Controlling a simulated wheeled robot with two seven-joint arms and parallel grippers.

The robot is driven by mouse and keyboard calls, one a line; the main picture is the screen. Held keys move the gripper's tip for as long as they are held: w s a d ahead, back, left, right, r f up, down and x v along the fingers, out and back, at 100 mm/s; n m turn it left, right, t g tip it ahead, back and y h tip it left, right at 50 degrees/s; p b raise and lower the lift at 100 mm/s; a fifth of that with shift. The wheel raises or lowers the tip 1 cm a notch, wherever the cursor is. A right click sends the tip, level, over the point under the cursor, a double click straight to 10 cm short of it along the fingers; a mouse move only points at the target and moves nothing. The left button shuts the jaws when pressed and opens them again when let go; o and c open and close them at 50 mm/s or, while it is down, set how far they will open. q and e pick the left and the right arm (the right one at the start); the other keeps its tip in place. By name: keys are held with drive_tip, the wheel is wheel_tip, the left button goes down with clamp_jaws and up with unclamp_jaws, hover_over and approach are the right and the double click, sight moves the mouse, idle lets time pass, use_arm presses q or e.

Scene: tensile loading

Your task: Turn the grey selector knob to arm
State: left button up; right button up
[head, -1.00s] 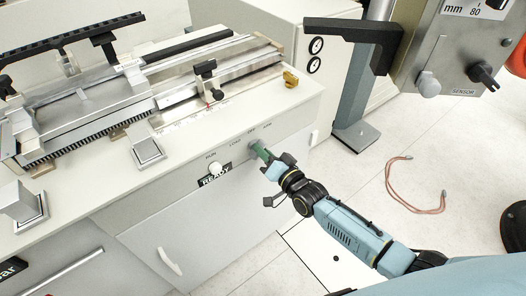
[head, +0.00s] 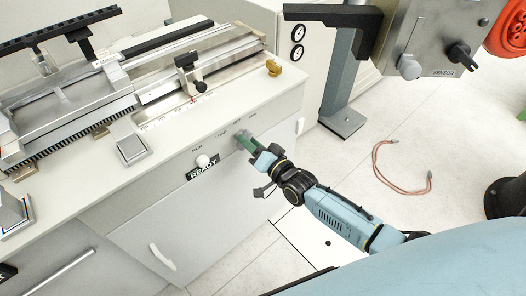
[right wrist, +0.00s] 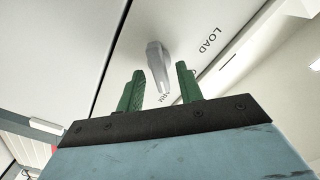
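The grey selector knob (right wrist: 157,62) shows in the right wrist view on the pale panel. Its narrow end points down between my fingers, toward a small, partly hidden label that seems to read ARM. A LOAD label (right wrist: 210,40) is to its right. My right gripper (right wrist: 160,70) has green fingers standing apart on both sides of the knob, with a gap visible on each side. In the head view my right gripper (head: 244,139) is at the cabinet's front panel, below the OFF and ARM labels, and largely hides the knob. My left gripper is not in view.
A white round knob (head: 203,161) and a READY sign (head: 202,172) are left of my gripper on the panel. The test machine (head: 130,85) lies on the cabinet top. A red cable (head: 402,180) lies on the floor. A grey sensor box (head: 440,40) hangs upper right.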

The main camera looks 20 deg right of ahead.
drive_tip(key=p+v, duration=0.1)
drive_tip(key=v, duration=1.2)
drive_tip(key=s+d+f+n+g+h, duration=0.25)
drive_tip(key=s+f, duration=0.25)
drive_tip(key=f, duration=0.7)
drive_tip(key=s+d+f+n+g+h, duration=0.15)
drive_tip(key=s+f+g, duration=0.3)
drive_tip(key=f, duration=0.65)
drive_tip(key=s+f+n+g, duration=0.1)
drive_tip(key=s+f+g, duration=0.2)
drive_tip(key=s, duration=0.6)
drive_tip(key=s+f+n+g+h, duration=0.1)
drive_tip(key=s+f+g, duration=0.2)
drive_tip(key=s+f, duration=0.4)
drive_tip(key=s+f+n+g+h, duration=0.1)
drive_tip(key=s+f+g, duration=0.2)
drive_tip(key=s, duration=0.9)
wheel_tip(320, 180, down, 3)
drive_tip(key=shift+r+n, duration=0.2)
drive_tip(key=shift+n, duration=0.2)
drive_tip(key=shift+d, duration=0.1)
